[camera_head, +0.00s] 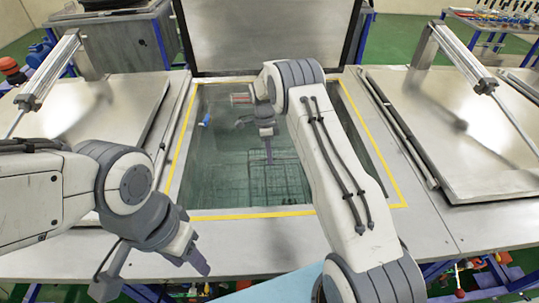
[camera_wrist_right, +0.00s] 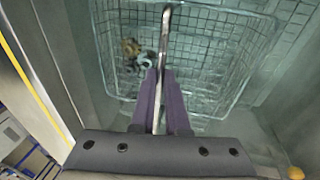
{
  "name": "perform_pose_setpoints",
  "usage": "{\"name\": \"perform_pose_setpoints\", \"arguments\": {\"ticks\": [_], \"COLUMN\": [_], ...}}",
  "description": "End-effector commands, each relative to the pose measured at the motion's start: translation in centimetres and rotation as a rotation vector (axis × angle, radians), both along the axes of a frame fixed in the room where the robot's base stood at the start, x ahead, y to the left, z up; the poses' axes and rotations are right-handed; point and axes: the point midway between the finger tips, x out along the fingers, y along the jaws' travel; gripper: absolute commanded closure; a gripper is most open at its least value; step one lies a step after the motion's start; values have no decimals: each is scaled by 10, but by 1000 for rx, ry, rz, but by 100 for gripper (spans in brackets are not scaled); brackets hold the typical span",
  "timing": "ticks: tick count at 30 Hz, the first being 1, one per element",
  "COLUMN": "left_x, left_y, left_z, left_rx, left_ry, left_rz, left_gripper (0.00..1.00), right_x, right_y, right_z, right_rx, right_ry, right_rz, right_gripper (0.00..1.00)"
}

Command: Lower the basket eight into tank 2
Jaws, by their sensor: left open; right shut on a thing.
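A wire basket (camera_wrist_right: 225,45) hangs under my right gripper (camera_wrist_right: 160,75), which is shut on the basket's upright metal handle. Small brown and grey parts (camera_wrist_right: 131,47) lie in the basket. In the head view the basket (camera_head: 285,182) is inside the open tank (camera_head: 200,185), below rim level; I cannot tell if it touches the bottom. My right gripper (camera_head: 267,143) is also down in the tank opening, partly hidden by my arm. My left gripper (camera_head: 152,278) is open and empty, in front of the tank's near left corner. No tank number or basket label is readable.
A raised lid (camera_head: 265,35) stands behind the open tank. Closed steel lids with pneumatic cylinders lie to the left (camera_head: 85,105) and right (camera_head: 455,130). A yellow line (camera_head: 250,214) borders the opening. A tool table (camera_head: 495,20) stands at the back right.

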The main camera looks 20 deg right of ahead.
Motion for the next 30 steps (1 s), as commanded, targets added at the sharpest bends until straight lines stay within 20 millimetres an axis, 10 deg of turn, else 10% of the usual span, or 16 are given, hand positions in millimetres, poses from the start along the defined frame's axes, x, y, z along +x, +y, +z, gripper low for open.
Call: {"name": "perform_pose_setpoints", "arguments": {"ticks": [30], "left_x": [0], "left_y": [0], "left_z": [-8], "left_rx": [0], "left_ry": [0], "left_rz": [0], "left_gripper": [50], "right_x": [-1], "right_y": [0], "right_z": [-16], "right_rx": [-1], "right_ry": [1], "right_rz": [0], "right_gripper": [100]}}
